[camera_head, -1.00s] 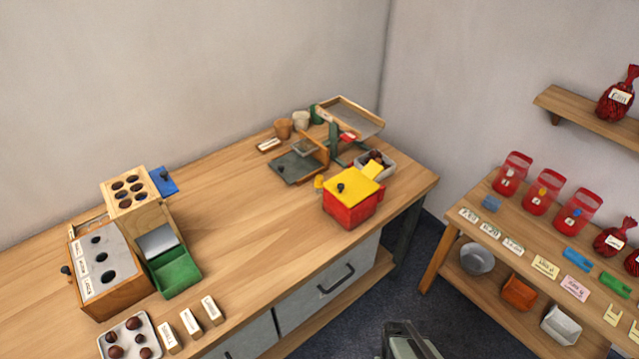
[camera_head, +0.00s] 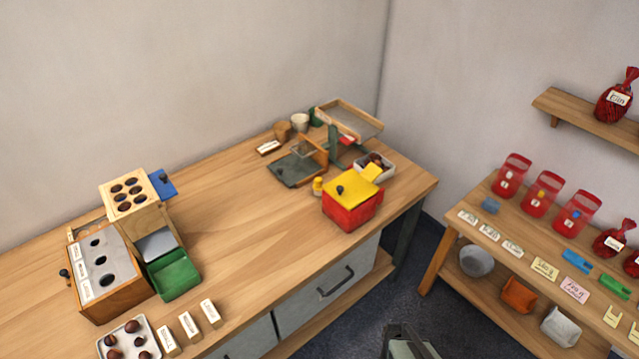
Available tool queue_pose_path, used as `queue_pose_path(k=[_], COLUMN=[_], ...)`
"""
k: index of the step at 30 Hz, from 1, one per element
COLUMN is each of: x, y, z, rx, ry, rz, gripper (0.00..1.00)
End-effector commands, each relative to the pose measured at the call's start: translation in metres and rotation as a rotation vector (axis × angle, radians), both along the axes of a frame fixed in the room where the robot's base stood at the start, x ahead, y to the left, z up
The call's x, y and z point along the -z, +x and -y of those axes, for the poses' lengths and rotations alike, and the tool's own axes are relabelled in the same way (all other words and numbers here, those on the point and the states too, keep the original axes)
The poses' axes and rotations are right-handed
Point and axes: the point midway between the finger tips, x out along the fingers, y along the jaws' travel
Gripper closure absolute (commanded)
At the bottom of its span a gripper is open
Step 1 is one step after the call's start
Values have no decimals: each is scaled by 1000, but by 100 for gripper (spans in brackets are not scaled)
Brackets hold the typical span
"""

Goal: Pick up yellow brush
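I cannot clearly make out a brush shape. The yellow things in view are a small upright yellow piece (camera_head: 317,186) on the table, just left of the red box, a yellow lid (camera_head: 354,191) with a dark knob on that red box (camera_head: 350,216), and a small yellow block (camera_head: 372,172) at the lid's back right corner. A dark grey part of my arm's end, my gripper (camera_head: 405,342), shows at the bottom edge, cut off by the frame. It is in front of the table and far from the yellow things. Its fingers are not clear.
The wooden table (camera_head: 245,225) has free room in the middle. A chestnut tray (camera_head: 388,158), a green stand with a framed tray (camera_head: 355,118) and cups (camera_head: 299,122) stand at the back. A sorter box (camera_head: 115,285) and green bin (camera_head: 174,273) are left. A shelf (camera_head: 480,213) stands right.

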Motion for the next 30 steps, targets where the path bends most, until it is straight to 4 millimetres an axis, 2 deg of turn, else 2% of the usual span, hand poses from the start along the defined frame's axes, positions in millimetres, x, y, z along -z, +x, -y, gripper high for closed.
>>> queue_pose_path(k=[12, 30], x=[0, 0], y=[0, 0], z=[0, 0], rx=[0, 0], ry=[0, 0], rz=[0, 0], gripper=[98, 41])
